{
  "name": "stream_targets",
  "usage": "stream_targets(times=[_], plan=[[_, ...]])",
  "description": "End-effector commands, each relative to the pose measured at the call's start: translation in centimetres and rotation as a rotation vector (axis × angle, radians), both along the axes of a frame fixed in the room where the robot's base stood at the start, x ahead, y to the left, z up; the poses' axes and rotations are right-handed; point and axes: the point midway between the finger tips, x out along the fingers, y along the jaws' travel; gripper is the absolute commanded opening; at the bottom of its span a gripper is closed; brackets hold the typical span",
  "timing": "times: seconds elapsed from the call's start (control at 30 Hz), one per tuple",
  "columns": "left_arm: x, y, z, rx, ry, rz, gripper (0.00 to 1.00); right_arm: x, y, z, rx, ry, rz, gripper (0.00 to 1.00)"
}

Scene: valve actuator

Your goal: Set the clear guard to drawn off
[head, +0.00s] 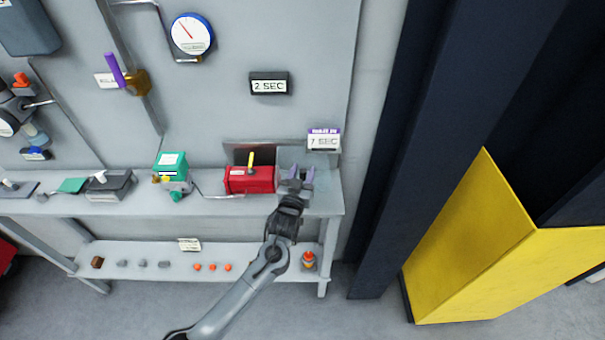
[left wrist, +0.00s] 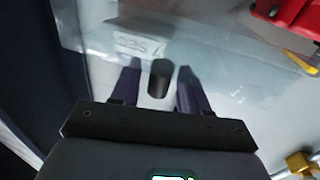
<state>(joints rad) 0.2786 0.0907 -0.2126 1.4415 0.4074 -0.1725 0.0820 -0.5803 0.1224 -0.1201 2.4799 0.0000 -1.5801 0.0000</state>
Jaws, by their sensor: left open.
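The clear guard (head: 321,166) is a see-through panel at the right end of the bench, right of the red actuator box (head: 249,180). In the left wrist view it is a pale, glassy sheet (left wrist: 97,40) with a sign blurred behind it. A short dark knob (left wrist: 158,78) stands between my left fingers in that view. My left gripper (head: 297,176) is open in front of the guard, one finger on each side of the knob with gaps showing. I cannot tell how deep the knob sits between the fingers. My right gripper is not in view.
A yellow lever (head: 251,160) tops the red box, close left of my gripper. A "7 SEC" sign (head: 323,141) is above the guard. The bench (head: 222,208) ends just right of it. A dark column (head: 425,150) stands further right.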

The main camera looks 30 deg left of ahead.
Motion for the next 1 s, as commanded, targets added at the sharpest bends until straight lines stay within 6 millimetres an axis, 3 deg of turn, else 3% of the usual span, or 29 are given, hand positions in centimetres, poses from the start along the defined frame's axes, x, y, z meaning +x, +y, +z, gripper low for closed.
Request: stream_targets(times=[0.23, 0.7, 1.0], plan=[[-1.2, -0.3, -0.1, -0.001, 0.001, -0.001, 0.45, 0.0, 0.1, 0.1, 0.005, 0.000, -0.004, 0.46], [-8.5, -2.0, -0.1, -0.001, 0.001, -0.001, 0.45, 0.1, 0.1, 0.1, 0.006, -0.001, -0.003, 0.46], [-10.5, -2.4, 0.0, 0.000, 0.000, 0.001, 0.45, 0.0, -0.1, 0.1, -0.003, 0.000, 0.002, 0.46]])
